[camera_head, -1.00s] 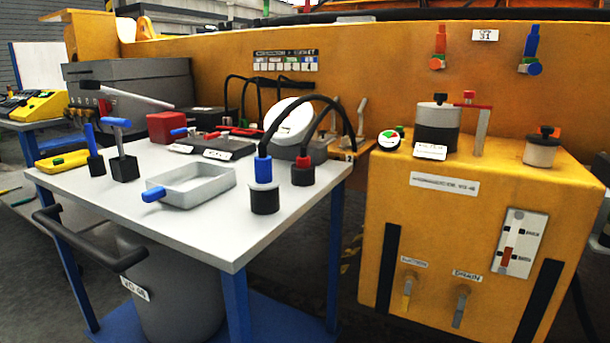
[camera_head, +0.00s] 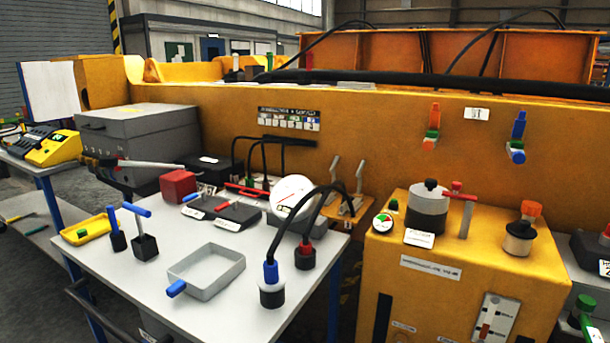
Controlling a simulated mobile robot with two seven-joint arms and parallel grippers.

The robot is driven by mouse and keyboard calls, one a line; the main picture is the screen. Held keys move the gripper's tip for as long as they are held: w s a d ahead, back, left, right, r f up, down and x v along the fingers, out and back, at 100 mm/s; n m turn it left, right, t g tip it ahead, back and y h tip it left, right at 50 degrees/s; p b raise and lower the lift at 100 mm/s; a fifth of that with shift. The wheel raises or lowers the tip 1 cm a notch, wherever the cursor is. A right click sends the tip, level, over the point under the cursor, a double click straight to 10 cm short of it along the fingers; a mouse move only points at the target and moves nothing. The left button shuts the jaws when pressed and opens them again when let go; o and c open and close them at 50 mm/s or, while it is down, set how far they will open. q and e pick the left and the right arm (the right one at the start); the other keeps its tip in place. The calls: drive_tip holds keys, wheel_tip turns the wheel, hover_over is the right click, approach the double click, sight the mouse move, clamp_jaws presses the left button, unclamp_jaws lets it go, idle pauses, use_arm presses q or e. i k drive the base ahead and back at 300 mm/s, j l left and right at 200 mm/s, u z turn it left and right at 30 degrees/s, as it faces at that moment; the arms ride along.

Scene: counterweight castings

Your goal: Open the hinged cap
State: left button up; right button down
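Neither of my grippers is in view. No part is plainly marked as the hinged cap. On the yellow cabinet's top (camera_head: 480,235) stands a small pale pot (camera_head: 517,245) with a black top (camera_head: 520,229). An orange piece (camera_head: 531,208) shows just above and behind that top; whether it is joined to it by a hinge I cannot tell. To its left stands a larger grey and black canister (camera_head: 428,212) with a dark knob, beside a post with a red handle (camera_head: 461,196). A tilted white disc (camera_head: 292,197) sits on a grey block on the table.
The table (camera_head: 215,318) holds a grey tray (camera_head: 238,261), a red block (camera_head: 178,186), blue-handled levers and two plugs with black cables (camera_head: 272,285). A round gauge (camera_head: 382,222) stands at the cabinet's left edge. A yellow machine wall runs behind.

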sight(521, 229)
drive_tip(key=z, duration=1.65)
